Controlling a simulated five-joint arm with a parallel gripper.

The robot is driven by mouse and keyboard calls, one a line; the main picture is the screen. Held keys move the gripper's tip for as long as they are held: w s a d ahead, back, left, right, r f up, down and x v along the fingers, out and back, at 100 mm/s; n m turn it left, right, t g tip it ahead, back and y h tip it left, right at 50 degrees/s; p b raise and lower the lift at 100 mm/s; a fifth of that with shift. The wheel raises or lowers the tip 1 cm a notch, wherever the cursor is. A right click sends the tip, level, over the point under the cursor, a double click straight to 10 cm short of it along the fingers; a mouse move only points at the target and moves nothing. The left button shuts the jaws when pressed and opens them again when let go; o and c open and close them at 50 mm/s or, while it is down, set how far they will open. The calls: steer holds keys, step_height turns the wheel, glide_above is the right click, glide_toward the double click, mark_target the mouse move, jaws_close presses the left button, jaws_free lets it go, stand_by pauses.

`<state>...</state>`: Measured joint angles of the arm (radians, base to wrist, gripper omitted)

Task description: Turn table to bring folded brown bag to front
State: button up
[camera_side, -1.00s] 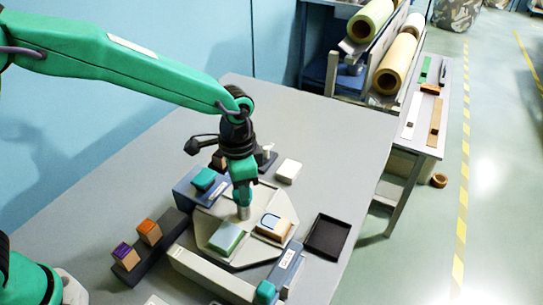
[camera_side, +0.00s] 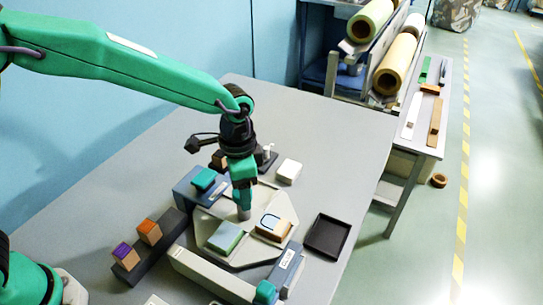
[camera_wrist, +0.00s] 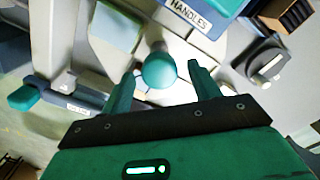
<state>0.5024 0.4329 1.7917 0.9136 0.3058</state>
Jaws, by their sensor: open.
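The turntable is a pale, many-sided plate (camera_side: 207,227) in the middle of the bench. On its near side lie a green-topped block (camera_side: 225,237) and a tan-brown block with a blue arc on top (camera_side: 272,227); the latter may be the folded brown bag, but I cannot be sure. My gripper (camera_side: 244,207) points down over the middle of the plate. In the wrist view my gripper (camera_wrist: 163,82) has its two fingers apart, with a round teal knob (camera_wrist: 158,70) showing between them. I cannot tell whether the fingers touch it.
A blue box with a teal piece (camera_side: 203,179) stands behind left. A dark rack with orange and purple blocks (camera_side: 136,245) is at left. A grey barrier (camera_side: 212,276) runs along the front. A black tray (camera_side: 327,236) and white block (camera_side: 289,171) lie right, with bare bench beyond.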

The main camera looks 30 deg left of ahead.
steer(key=shift+r, duration=0.1)
steer(key=shift+r, duration=3.8)
steer(key=shift+s+a+r, duration=0.1)
steer(key=shift+a+r, duration=0.25)
steer(key=shift+a, duration=0.1)
steer(key=s+a+r+n+t, duration=0.1)
steer(key=s+a+r+n, duration=0.1)
steer(key=s+a+r, duration=0.3)
steer(key=s+a+r+n+t, duration=0.2)
steer(key=a+n, duration=0.1)
steer(key=a, duration=0.5)
steer(key=s+a+n+t, duration=0.2)
steer(key=s+a+n, duration=0.2)
steer(key=s+a, duration=0.4)
steer(key=shift+s+f+t, duration=0.3)
steer(key=shift+s+f, duration=0.1)
steer(key=shift+s, duration=0.85)
